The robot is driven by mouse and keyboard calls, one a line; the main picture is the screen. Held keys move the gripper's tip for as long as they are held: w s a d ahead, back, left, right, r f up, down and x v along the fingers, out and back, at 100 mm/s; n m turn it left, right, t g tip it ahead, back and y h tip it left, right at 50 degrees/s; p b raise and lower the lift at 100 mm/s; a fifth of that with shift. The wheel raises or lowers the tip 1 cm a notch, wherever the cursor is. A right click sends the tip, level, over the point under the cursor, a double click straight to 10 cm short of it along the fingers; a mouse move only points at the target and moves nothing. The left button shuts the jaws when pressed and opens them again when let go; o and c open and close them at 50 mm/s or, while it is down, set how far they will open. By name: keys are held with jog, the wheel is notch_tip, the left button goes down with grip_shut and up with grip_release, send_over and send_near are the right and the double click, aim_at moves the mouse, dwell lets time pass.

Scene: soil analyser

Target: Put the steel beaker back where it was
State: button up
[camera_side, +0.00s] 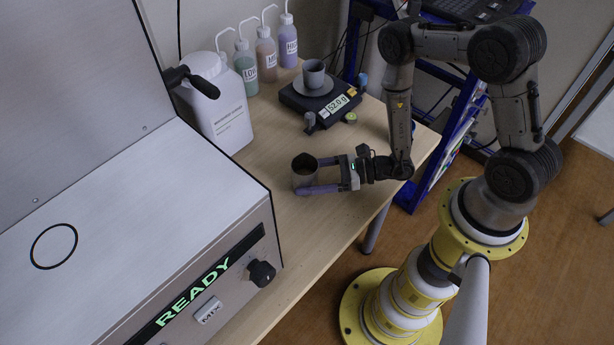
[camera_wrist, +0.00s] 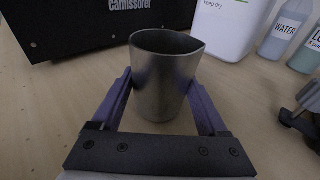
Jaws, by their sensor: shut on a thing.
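The steel beaker (camera_side: 304,173) is upright between the purple fingers of my gripper (camera_side: 318,175), over the wooden table near the analyser. In the wrist view the steel beaker (camera_wrist: 165,80) stands between both fingers of my gripper (camera_wrist: 165,100), which are shut on its sides. Its rim has a pouring lip on the right. I cannot tell whether its base touches the table. A second grey cup (camera_side: 314,72) sits on the pan of the balance (camera_side: 322,104), which reads about 52.0 g.
The analyser (camera_side: 150,240) with a READY display and a black circle on its top stands at left. A white canister (camera_side: 218,115) and several wash bottles (camera_side: 267,55) line the back. Small weights stand near the balance. The table (camera_side: 345,215) is clear in front of the beaker.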

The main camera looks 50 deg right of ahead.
jog(key=shift+f, duration=0.15)
jog(key=o, duration=1.4)
jog(key=shift+o, duration=0.2)
